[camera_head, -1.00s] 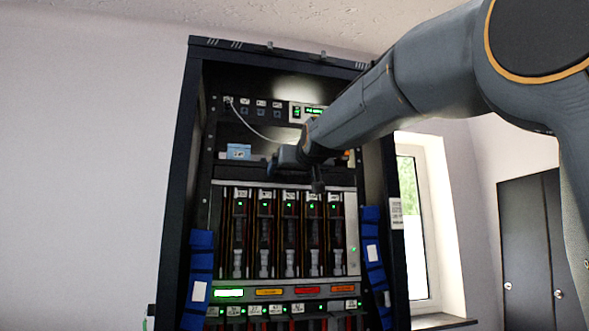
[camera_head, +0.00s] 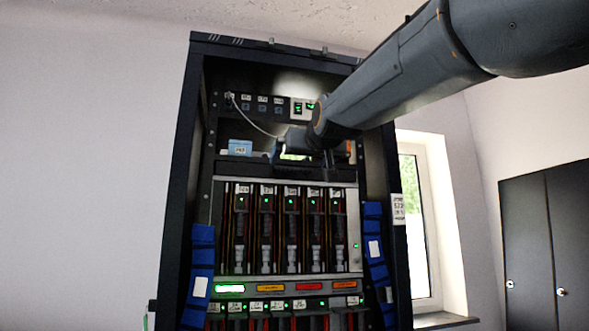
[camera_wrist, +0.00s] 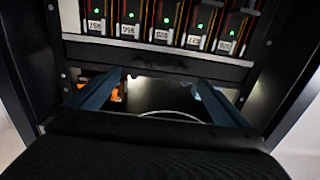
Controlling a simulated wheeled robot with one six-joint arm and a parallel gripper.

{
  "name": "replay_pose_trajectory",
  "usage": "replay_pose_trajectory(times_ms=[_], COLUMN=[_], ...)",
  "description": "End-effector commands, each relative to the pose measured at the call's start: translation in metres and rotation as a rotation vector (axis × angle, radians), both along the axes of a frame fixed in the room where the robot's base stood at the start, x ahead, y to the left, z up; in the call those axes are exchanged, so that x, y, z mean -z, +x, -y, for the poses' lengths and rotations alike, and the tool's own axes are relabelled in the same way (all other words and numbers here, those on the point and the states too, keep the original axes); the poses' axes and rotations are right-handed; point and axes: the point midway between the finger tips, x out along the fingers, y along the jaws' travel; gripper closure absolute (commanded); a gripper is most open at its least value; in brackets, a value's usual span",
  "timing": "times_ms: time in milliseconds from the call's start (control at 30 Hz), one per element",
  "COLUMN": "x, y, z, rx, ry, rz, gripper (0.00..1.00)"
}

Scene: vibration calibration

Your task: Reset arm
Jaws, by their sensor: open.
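My gripper (camera_head: 302,150) is in front of the upper shelf of a dark equipment rack (camera_head: 192,130), above the row of modules. In the wrist view its two fingers (camera_wrist: 160,97) are spread apart with nothing between them. My arm comes in from the upper right of the head view. Part of the shelf behind the gripper is hidden by it.
Upright modules (camera_head: 290,228) with green lights fill the rack's middle. A blue box (camera_head: 240,147) sits on the shelf, left of my gripper. A white cable (camera_head: 255,127) hangs from the top panel. Blue holders (camera_head: 202,262) flank the rack. A window (camera_head: 412,220) is at right.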

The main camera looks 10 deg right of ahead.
Motion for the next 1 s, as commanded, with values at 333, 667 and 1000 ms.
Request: replay_pose_trajectory(times_ms=[333,667,1000], x=[0.001,0.000,0.102], y=[-0.012,-0.012,0.008], z=[0.001,0.001,0.000], rx=[0.001,0.001,0.000], ry=[0.000,0.000,0.002], rz=[-0.001,0.000,-0.209], gripper=[0.00,0.00,0.00])
